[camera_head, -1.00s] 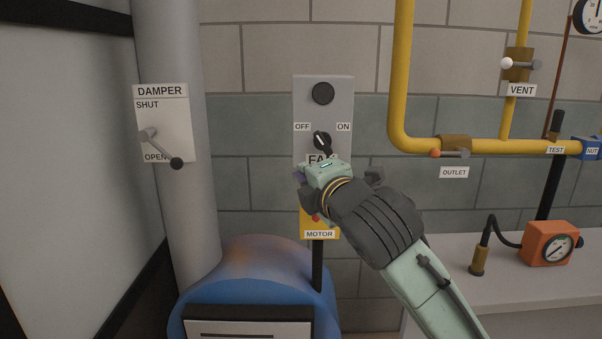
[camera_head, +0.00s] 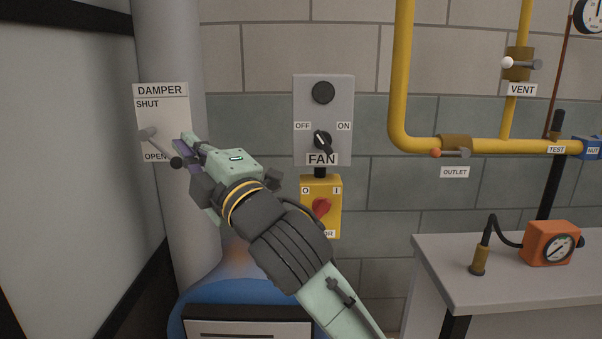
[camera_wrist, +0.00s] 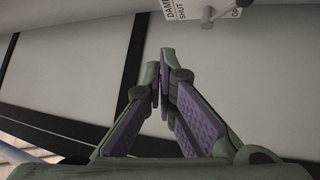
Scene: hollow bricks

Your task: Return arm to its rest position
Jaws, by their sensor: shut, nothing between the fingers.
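My gripper (camera_head: 186,146) is in front of the grey duct, its fingertips close to the black knob of the damper lever (camera_head: 163,148) in the head view. I cannot tell from that view whether they touch. In the wrist view my gripper (camera_wrist: 163,75) has its purple-padded fingers together at the tips, with nothing between them. There the damper lever (camera_wrist: 208,18) is at the top edge, apart from the fingers. The lever slants down to the right on the white damper plate (camera_head: 162,101), its knob near the OPEN label.
The fan switch (camera_head: 322,140) and yellow motor box (camera_head: 334,190) are right of my gripper. A yellow pipe (camera_head: 401,70) runs down the wall. A bench (camera_head: 480,285) holds an orange gauge (camera_head: 550,243). A blue rounded body (camera_head: 185,315) stands below the duct.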

